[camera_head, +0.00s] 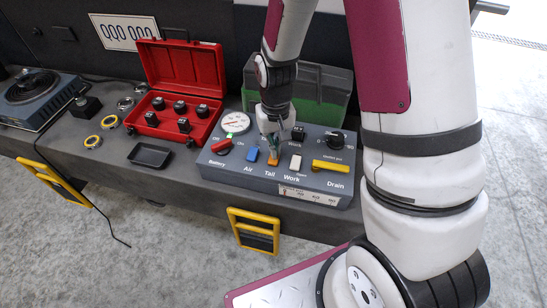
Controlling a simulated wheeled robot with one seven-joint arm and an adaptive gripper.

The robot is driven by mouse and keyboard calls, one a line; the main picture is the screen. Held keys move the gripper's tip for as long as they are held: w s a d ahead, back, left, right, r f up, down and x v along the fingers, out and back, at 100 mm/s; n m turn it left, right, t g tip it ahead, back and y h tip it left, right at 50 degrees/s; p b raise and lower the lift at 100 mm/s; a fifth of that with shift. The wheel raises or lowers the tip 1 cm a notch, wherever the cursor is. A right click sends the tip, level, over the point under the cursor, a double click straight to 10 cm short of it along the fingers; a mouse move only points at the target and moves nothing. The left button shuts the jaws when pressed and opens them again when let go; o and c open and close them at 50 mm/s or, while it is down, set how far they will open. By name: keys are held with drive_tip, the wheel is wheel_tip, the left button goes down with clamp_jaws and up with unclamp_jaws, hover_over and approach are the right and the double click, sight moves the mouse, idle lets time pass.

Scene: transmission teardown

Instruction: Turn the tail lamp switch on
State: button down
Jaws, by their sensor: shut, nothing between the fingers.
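The grey control panel (235,174) sits on the bench at the middle of the view. The tail lamp switch (273,160) is a small orange rocker above the label "Tail". My gripper (272,148) is shut and empty, pointing down just above and behind this switch. I cannot tell whether its fingertips touch the switch. The switch's on or off position is too small to tell. The blue Air switch (252,155) is just left of it and the white Work switch (295,163) just right.
A red lever (222,147) and round gauge (235,123) are on the panel's left. A black knob (336,139) and yellow Drain handle (331,167) are on its right. An open red case (181,75) with black parts and a black tray (150,155) stand left. A green-grey bin (318,101) stands behind.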

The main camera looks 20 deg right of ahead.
drive_tip(key=shift+r+p, duration=2.45)
drive_tip(key=shift+r, duration=1)
drive_tip(key=s+r+t+p, duration=0.1)
drive_tip(key=s+r, duration=0.3)
drive_tip(key=r, duration=0.6)
drive_tip(key=s+r+t+p, duration=0.1)
drive_tip(key=s+r, duration=0.3)
drive_tip(key=r, duration=0.5)
drive_tip(key=s+r+t+p, duration=0.1)
drive_tip(key=s+r, duration=0.4)
drive_tip(key=s, duration=0.3)
drive_tip(key=s+r+n+t+p, duration=0.1)
drive_tip(key=s+r, duration=0.5)
drive_tip(key=s, duration=0.3)
drive_tip(key=shift+d+r+p, duration=0.15)
drive_tip(key=shift+p, duration=0.2)
drive_tip(key=shift+s, duration=0.1)
